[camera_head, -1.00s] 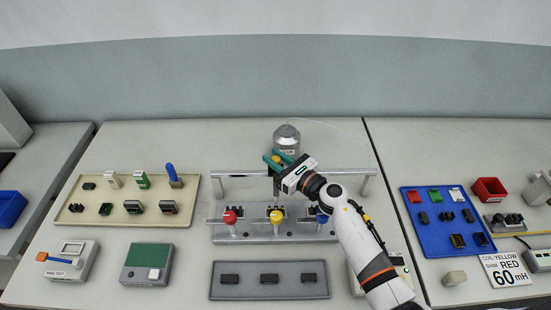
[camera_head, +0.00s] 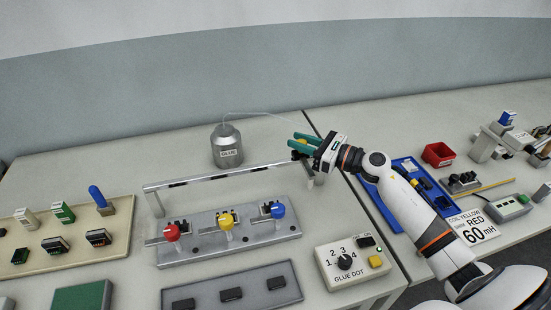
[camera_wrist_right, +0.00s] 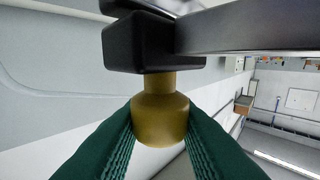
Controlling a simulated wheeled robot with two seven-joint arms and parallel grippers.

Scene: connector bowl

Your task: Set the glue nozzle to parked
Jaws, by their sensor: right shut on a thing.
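The glue nozzle's black carriage (camera_wrist_right: 150,42) sits on the metal rail (camera_head: 225,173), at the rail's right end in the head view. A brass-yellow knob (camera_wrist_right: 160,108) sticks out of the carriage. My right gripper (camera_head: 303,143) is shut on this knob, with its green fingers on both sides of it in the right wrist view (camera_wrist_right: 160,125). The nozzle tip is hidden. The grey glue bottle (camera_head: 227,147) stands behind the rail, and a thin clear hose runs from it toward the carriage. My left gripper is not in view.
Below the rail is a grey fixture (camera_head: 255,233) with red, yellow and blue knobs. A glue dot box (camera_head: 350,265) with a dial stands front right. A blue tray (camera_head: 375,200) lies partly behind my right arm. A beige tray (camera_head: 120,215) is at left.

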